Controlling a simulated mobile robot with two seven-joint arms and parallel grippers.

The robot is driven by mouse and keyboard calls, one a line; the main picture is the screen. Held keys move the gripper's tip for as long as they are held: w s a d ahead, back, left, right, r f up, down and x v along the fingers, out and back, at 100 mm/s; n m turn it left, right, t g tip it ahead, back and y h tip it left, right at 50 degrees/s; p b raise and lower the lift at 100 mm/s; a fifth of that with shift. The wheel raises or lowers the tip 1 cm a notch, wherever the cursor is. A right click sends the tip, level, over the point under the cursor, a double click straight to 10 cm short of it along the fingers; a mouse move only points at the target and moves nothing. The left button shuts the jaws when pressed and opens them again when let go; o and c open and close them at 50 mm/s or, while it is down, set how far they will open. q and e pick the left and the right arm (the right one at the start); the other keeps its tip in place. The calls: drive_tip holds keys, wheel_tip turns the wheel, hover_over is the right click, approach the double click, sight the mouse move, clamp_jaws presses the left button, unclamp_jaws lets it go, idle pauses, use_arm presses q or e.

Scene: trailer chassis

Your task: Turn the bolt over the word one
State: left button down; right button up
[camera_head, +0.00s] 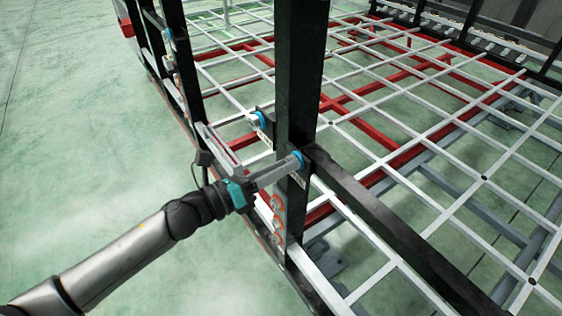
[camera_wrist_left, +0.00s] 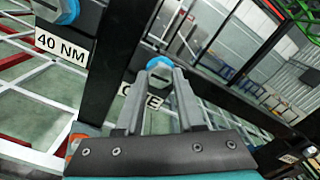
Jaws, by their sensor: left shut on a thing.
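The bolt over the word one, with a blue collar, sits on the black post in the head view (camera_head: 296,160). It also shows in the left wrist view (camera_wrist_left: 160,64). A white label (camera_wrist_left: 152,101) below it is partly hidden by my fingers; an O and an E show. My left gripper (camera_head: 288,164) reaches in from the left with its fingertips at the bolt. In the left wrist view, its two grey fingers (camera_wrist_left: 161,76) close in on the bolt head and are shut on it. The fingers hide part of the head. My right gripper is not in view.
Another blue-collared bolt (camera_wrist_left: 60,10) sits beside it, over a "40 NM" label (camera_wrist_left: 61,48). The black post (camera_head: 301,80) and a black rail (camera_head: 385,220) stand close to my gripper. A white grid floor (camera_head: 430,190) lies behind. Open green floor (camera_head: 80,130) is at left.

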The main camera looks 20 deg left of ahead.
use_arm(q)
drive_tip(key=n+p, duration=0.5)
drive_tip(key=n, duration=0.8)
drive_tip(key=n+p, duration=0.5)
drive_tip(key=n, duration=0.8)
drive_tip(key=shift+w+d+r+n, duration=0.1)
drive_tip(key=shift+r+n, duration=0.1)
drive_tip(key=shift+n, duration=0.2)
drive_tip(key=shift+p, duration=0.3)
